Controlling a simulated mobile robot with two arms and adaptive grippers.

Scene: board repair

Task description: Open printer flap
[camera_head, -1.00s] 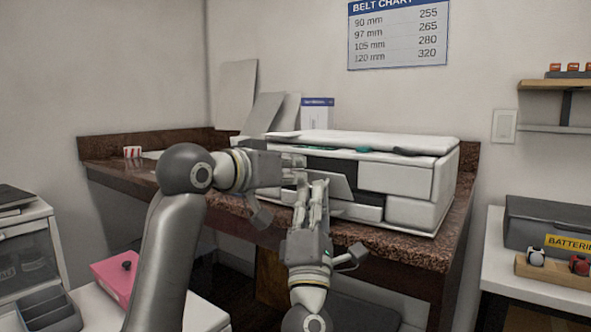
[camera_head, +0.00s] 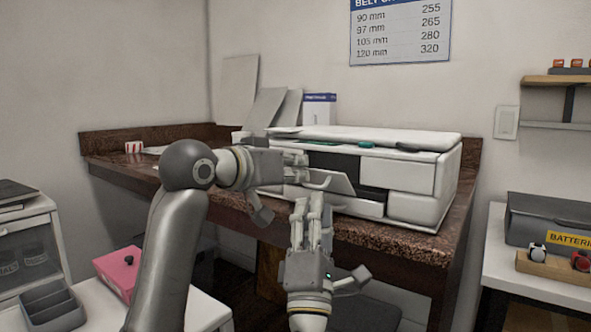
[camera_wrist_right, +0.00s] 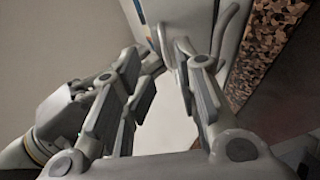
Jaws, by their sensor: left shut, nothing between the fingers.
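The white printer (camera_head: 412,175) stands on the brown stone-topped desk. Its front flap (camera_head: 333,182) is tipped outward, with a dark opening behind it. My left gripper (camera_head: 302,167) is shut and empty at the printer's front, by the left side of the flap; whether it touches the flap is unclear. My right gripper (camera_head: 312,203) is below and in front of the flap, fingers pointing up toward the desk edge. It is open and empty, and a gap shows between its fingers in the right wrist view (camera_wrist_right: 168,85). My left gripper hides part of the printer's left front.
The desk edge (camera_head: 400,243) runs just behind my right gripper. A white side table with a batteries box (camera_head: 550,222) stands at the right. A pink box (camera_head: 118,270) and a grey tray (camera_head: 50,308) are at the lower left. Loose panels lean behind the printer.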

